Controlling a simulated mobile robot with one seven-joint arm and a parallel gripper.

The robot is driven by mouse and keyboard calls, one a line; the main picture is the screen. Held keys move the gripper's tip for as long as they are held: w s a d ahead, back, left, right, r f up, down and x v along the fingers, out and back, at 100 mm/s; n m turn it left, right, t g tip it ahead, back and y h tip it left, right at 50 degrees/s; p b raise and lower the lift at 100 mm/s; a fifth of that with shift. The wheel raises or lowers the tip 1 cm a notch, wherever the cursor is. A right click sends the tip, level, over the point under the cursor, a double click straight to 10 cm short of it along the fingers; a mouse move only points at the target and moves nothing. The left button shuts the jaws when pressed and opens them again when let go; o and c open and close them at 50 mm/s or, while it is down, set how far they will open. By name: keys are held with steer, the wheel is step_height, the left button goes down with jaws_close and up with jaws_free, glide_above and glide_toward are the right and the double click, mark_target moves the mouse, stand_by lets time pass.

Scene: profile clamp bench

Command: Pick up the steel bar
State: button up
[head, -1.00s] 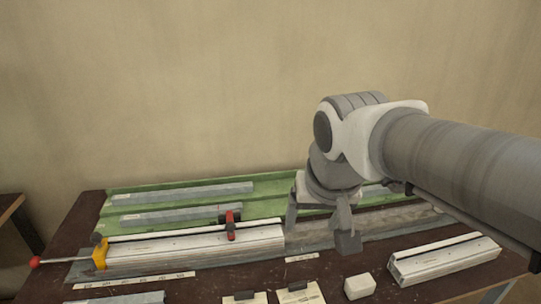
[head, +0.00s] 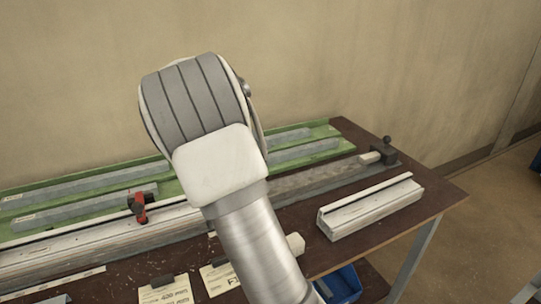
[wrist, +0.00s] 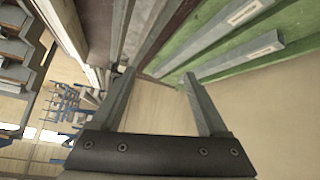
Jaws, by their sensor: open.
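Several long grey bars lie in a green tray (head: 322,130) at the back of the bench. In the head view, an upper bar (head: 85,184) and a lower bar (head: 90,209) show left of my arm, and another bar (head: 303,152) shows to its right. I cannot tell which one is the steel bar. In the wrist view my gripper (wrist: 160,92) is open, with nothing between its fingers. Two labelled bars (wrist: 225,33) in the green tray lie beyond the fingers, apart from them. My arm hides the gripper in the head view.
A pale profile (head: 370,206) lies at the bench's right. A red-handled clamp (head: 140,207) sits on a long profile (head: 95,235) at left. A clamp with a dark knob (head: 385,155) is at the right end. Cards (head: 168,291) lie in front; a blue bin (head: 343,283) stands below.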

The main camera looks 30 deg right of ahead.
steer(key=w+f+m+h+b, duration=0.2)
steer(key=w+f+h, duration=0.1)
steer(key=w+f, duration=0.3)
steer(key=b, duration=0.2)
glide_toward(286, 152)
steer(key=x, duration=0.8)
steer(key=shift+d+f, duration=0.2)
steer(key=shift+d, duration=0.05)
jaws_close()
steer(key=shift+r, duration=0.1)
stand_by(0.8)
